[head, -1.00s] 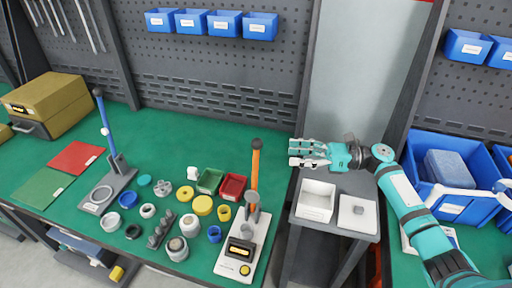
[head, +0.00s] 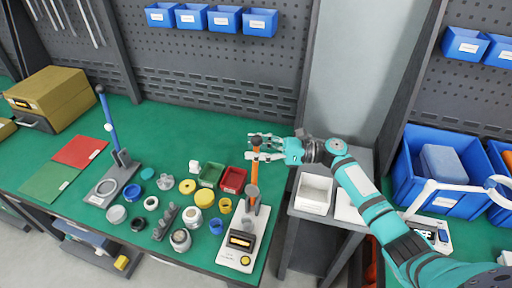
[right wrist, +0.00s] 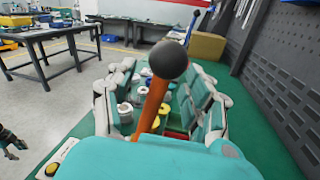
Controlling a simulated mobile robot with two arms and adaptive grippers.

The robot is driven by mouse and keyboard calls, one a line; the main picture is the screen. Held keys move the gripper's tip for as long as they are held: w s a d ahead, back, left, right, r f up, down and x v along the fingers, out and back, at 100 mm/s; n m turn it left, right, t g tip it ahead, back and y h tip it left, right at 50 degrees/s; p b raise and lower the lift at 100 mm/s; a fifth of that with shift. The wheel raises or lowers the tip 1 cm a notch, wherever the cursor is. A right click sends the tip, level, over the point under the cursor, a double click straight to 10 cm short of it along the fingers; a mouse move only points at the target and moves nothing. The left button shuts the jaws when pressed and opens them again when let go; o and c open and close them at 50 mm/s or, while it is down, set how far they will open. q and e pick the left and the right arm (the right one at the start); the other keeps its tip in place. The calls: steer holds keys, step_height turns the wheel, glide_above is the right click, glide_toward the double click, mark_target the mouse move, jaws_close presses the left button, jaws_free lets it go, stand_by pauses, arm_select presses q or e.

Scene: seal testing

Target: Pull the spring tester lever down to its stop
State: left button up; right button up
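The spring tester (head: 240,240) stands at the right front of the green bench, with a white base and a dark display. Its orange lever (head: 255,168) stands nearly upright. My right gripper (head: 263,147) is at the top of the lever. In the right wrist view, the lever (right wrist: 151,108) and its dark ball knob (right wrist: 167,60) stand between the spread fingers of the right gripper (right wrist: 158,95). The fingers look open, with gaps on both sides; I see no clear contact.
A blue-lever tester (head: 110,190) stands at the left. Rings, cups, a green bin (head: 211,174) and a red bin (head: 233,180) crowd the bench left of the spring tester. A white tray (head: 313,194) sits on a grey stand to the right.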

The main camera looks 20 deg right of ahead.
jaws_close()
steer(key=shift+w+a, duration=0.15)
steer(key=shift+a, duration=0.05)
stand_by(0.4)
